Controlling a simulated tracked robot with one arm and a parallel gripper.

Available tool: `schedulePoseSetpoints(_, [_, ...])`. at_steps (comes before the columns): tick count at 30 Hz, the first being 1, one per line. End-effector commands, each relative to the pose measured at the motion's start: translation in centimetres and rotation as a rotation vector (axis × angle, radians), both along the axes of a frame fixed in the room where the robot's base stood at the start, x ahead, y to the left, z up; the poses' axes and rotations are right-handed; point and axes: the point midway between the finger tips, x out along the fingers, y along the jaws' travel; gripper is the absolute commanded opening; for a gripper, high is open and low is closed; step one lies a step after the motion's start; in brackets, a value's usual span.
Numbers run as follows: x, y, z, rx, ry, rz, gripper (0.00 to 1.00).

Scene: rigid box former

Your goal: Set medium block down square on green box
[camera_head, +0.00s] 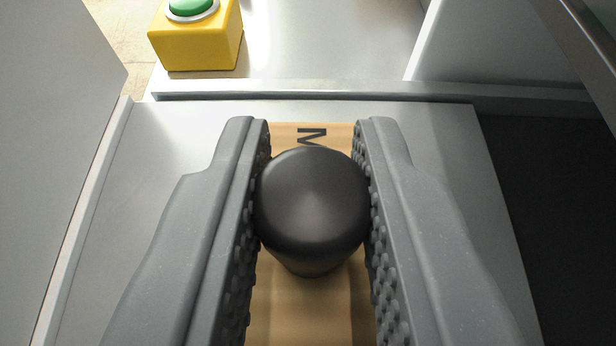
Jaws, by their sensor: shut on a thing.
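The medium block (312,308) is tan, with a black letter M at its far end and a round black knob (312,205) on top. It lies in the middle of the head view, below and between my jaws. My gripper (312,150) is shut on the knob, one dark studded pad against each side. The block looks lined up with the jaws. Its near end runs out of the picture and its sides are partly hidden by the jaws. I cannot tell whether its underside touches the grey surface. No green box is visible in this view.
A grey metal surface (150,190) spreads under and around the block, with a raised ledge (300,90) beyond it. A yellow box with a green button (195,45) stands at the upper left. Grey panels rise at left and upper right. A dark recess (560,210) lies right.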

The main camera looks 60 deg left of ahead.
Motion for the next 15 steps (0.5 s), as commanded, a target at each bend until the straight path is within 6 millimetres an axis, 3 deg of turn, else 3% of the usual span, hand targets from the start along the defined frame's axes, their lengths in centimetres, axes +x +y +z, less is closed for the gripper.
schedulePoseSetpoints(15, [0.01,0.02,-0.63,0.001,-0.001,0.000,0.00])
